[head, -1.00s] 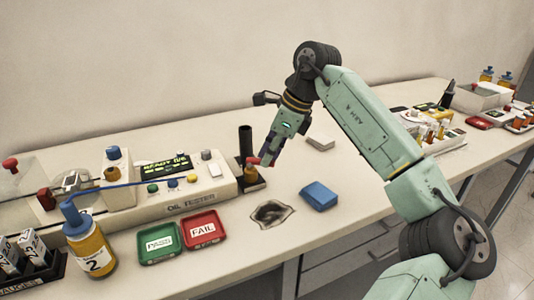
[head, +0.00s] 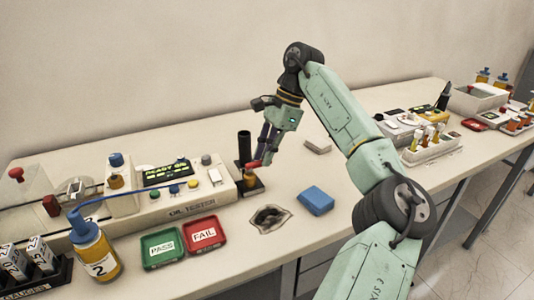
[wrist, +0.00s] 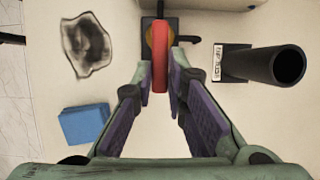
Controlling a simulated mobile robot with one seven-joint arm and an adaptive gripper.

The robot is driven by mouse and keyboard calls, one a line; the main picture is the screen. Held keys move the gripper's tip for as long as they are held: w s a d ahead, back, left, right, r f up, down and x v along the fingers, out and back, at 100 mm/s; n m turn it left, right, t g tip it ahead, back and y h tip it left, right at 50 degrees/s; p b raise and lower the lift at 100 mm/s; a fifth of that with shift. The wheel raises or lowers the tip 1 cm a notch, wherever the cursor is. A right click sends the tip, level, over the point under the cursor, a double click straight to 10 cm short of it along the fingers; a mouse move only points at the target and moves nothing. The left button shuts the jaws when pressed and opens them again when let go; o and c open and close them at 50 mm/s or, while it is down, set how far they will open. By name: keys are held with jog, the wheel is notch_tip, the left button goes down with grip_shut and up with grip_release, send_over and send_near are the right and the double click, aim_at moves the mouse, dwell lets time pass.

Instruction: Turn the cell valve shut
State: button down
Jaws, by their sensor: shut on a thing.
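The cell valve (head: 251,181) stands at the right end of the oil tester (head: 195,203), with a brass-coloured body and a red handle (head: 252,164). In the wrist view the red handle (wrist: 160,58) shows edge-on as an upright bar between my fingertips, over the brass body and a dark base. My gripper (head: 259,160) comes down on it from above and is shut on the red handle. It also shows in the wrist view (wrist: 160,90). The handle's exact angle is hard to tell.
A black tube (head: 244,147) stands close behind the valve, right of it in the wrist view (wrist: 265,65). A stained cloth (head: 270,217) and a blue block (head: 316,200) lie in front. Green PASS (head: 163,262) and red FAIL (head: 204,249) trays sit left of the cloth.

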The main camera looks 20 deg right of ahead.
dwell(0.4)
jog(key=c, duration=1.6)
grip_release()
jog(key=v, duration=1.2)
